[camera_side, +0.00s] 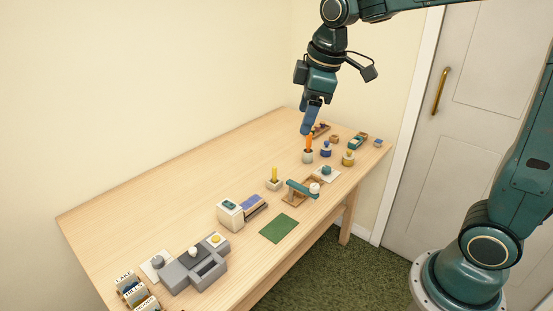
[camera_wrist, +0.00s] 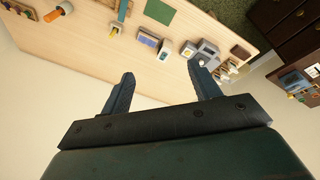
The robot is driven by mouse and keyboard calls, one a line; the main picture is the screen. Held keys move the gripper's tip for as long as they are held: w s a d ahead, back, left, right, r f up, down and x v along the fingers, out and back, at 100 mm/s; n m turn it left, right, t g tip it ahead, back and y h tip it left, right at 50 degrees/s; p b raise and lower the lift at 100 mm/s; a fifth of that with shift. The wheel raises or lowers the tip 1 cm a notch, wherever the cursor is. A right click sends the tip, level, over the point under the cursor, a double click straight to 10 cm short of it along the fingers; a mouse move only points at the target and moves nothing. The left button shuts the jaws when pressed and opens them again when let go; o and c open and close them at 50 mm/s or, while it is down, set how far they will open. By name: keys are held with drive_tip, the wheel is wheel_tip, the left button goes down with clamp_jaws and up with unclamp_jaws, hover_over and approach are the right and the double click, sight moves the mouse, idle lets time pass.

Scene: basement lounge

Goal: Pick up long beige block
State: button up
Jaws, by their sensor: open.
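No long beige block can be made out with certainty in either view. Small wooden-coloured pieces at the table's far right end, such as a tan piece (camera_side: 334,139), are too small to tell. My gripper (camera_side: 306,131) hangs above the far part of the table, pointing down, just over or in front of an orange stick in a pale holder (camera_side: 308,156). In the wrist view my gripper (camera_wrist: 160,76) has its two fingers wide apart, with nothing between them but table and wall. The orange stick (camera_wrist: 58,12) is in that view's upper left corner.
The wooden table (camera_side: 170,215) holds a yellow stick in a holder (camera_side: 274,178), a green mat (camera_side: 279,229), a white box (camera_side: 230,214), a grey machine (camera_side: 195,270) and labelled boxes (camera_side: 131,290). The left back stretch is clear. A wall stands behind.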

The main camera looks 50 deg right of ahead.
drive_tip(key=w+f+n+g, duration=0.2)
drive_tip(key=w+f+n, duration=0.3)
drive_tip(key=w+f, duration=0.55)
drive_tip(key=n+g, duration=0.1)
drive_tip(key=n, duration=0.4)
hover_over(251, 202)
wheel_tip(251, 202, down, 13)
drive_tip(key=shift+w+a+f, duration=0.1)
drive_tip(key=shift+a+f, duration=0.05)
drive_tip(key=shift+f, duration=3.95)
drive_tip(key=shift+f, duration=0.1)
drive_tip(key=shift+f, duration=2.5)
drive_tip(key=c, duration=1.1)
drive_tip(key=shift+r, duration=0.1)
drive_tip(key=shift+c, duration=0.2)
